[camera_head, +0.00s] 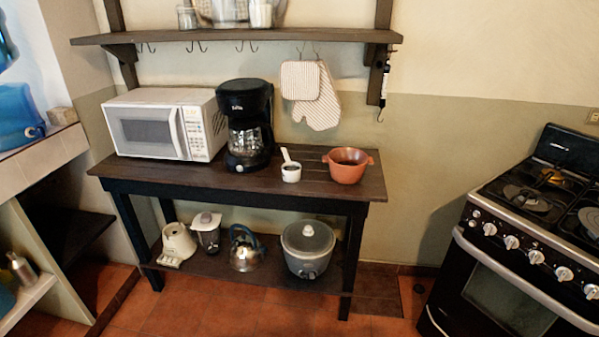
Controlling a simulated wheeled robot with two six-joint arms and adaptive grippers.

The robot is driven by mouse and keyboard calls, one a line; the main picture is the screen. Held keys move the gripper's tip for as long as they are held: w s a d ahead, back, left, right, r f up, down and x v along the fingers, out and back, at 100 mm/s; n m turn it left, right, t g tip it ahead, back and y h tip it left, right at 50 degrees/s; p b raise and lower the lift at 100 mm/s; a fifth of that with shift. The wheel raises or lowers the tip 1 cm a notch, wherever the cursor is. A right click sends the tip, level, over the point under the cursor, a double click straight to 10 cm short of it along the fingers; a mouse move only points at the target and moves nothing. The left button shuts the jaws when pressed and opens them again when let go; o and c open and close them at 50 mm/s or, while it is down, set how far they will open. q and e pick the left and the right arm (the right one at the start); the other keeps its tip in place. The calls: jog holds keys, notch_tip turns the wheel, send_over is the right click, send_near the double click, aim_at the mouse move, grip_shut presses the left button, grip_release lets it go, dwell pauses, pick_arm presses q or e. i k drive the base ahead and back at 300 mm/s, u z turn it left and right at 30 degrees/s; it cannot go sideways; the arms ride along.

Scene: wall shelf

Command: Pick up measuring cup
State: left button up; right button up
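A small white measuring cup (291,173) stands on the dark wooden table (225,178). Neither of my grippers shows in the head view.
A white microwave (165,125) fills the table's left end. A wall shelf (235,37) with hooks hangs above, with a striped oven mitt and pot holder (313,95) below it. A stove (530,230) stands at the right. The table's front strip is clear.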

aim_at(288, 164)
jog(key=u, duration=0.3)
jog(key=i, duration=0.35)
jog(key=u, duration=0.65)
jog(key=i, duration=1.05)
jog(key=z, duration=0.55)
jog(key=i, duration=0.85)
jog(key=z, duration=0.85)
